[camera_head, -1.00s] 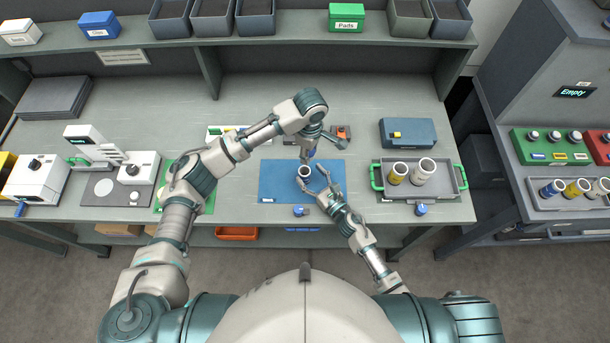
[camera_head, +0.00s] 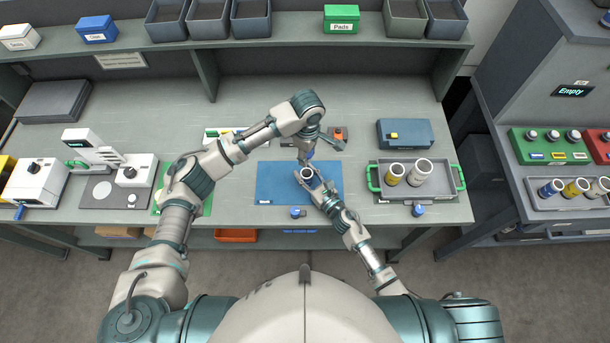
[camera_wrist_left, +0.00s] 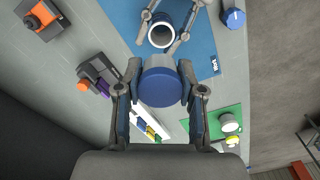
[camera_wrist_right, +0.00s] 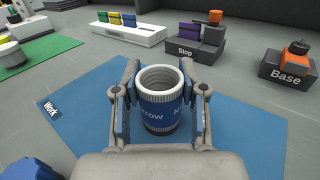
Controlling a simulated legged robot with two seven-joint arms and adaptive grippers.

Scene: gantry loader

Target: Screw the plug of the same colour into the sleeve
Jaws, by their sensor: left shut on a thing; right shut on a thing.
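The blue sleeve (camera_wrist_right: 160,124), with a white threaded mouth and lettering, stands upright on the blue work mat (camera_wrist_right: 235,125). My right gripper (camera_wrist_right: 161,95) is shut on it from both sides; this also shows in the head view (camera_head: 312,177). A blue plug (camera_wrist_left: 162,87) is gripped by my left gripper (camera_wrist_left: 161,82). In the head view my left gripper (camera_head: 308,154) holds it just behind the sleeve, apart from its mouth. Another blue plug (camera_head: 296,212) lies at the mat's front edge, and a further one (camera_head: 418,210) in front of the tray.
Behind the mat are the Stop block (camera_wrist_right: 190,46) and the Base block (camera_wrist_right: 285,70). A green mat (camera_wrist_right: 45,52) lies to the left.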

